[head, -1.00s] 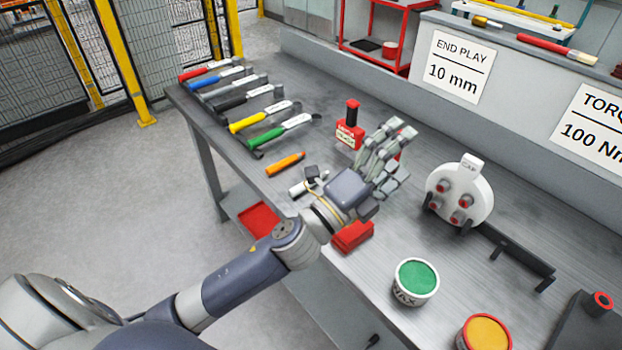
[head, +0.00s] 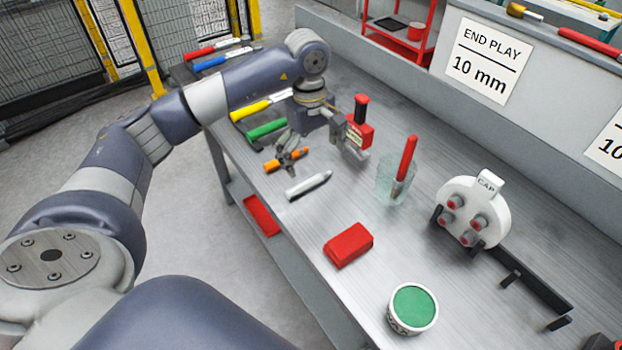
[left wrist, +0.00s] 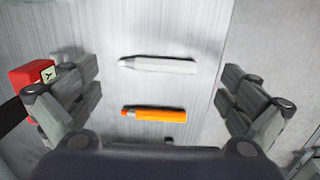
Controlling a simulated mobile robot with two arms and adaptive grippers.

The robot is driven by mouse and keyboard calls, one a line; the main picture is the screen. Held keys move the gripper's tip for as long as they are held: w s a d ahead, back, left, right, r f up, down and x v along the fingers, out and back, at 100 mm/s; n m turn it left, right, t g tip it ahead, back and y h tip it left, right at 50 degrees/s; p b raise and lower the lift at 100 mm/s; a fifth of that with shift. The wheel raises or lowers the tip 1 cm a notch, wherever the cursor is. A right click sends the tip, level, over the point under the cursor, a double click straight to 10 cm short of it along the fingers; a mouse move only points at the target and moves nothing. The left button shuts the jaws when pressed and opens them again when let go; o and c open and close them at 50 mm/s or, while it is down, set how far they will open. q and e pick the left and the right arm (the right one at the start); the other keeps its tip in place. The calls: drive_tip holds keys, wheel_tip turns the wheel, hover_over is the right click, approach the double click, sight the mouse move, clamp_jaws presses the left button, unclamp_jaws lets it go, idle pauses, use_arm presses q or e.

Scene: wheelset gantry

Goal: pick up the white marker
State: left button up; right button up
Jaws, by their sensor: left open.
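The white marker (head: 308,186) lies flat on the grey workbench, between an orange marker and a red block in the head view. It also shows in the left wrist view (left wrist: 158,64), lying crosswise near the upper middle. My left gripper (head: 322,154) is open and above the bench, with its fingers apart on either side of the orange marker (head: 286,159) in the head view. In the left wrist view the open fingers (left wrist: 160,98) stand wide at left and right, with both markers between them and nothing held. My right gripper is not in view.
A glass with a red-handled brush (head: 405,165), a red block (head: 349,245), a green-topped wax tub (head: 412,309) and a white cap fixture (head: 470,212) stand on the bench. A red-and-black item (head: 360,125) is close behind the gripper. Several hammers lie at the far left end.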

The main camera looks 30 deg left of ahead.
sight(307, 187)
use_arm(q)
drive_tip(key=shift+y, duration=0.3)
drive_tip(key=f, duration=0.1)
drive_tip(key=a+f+p, duration=0.1)
drive_tip(key=f, duration=0.2)
drive_tip(key=shift+s+a+f, duration=0.15)
drive_tip(key=shift+a+f, duration=0.1)
wheel_tip(307, 187, down, 5)
drive_tip(key=p, duration=0.3)
drive_tip(key=shift+a+r, duration=0.1)
drive_tip(key=shift+r, duration=0.1)
drive_tip(key=shift+f, duration=0.55)
drive_tip(key=c, duration=0.9)
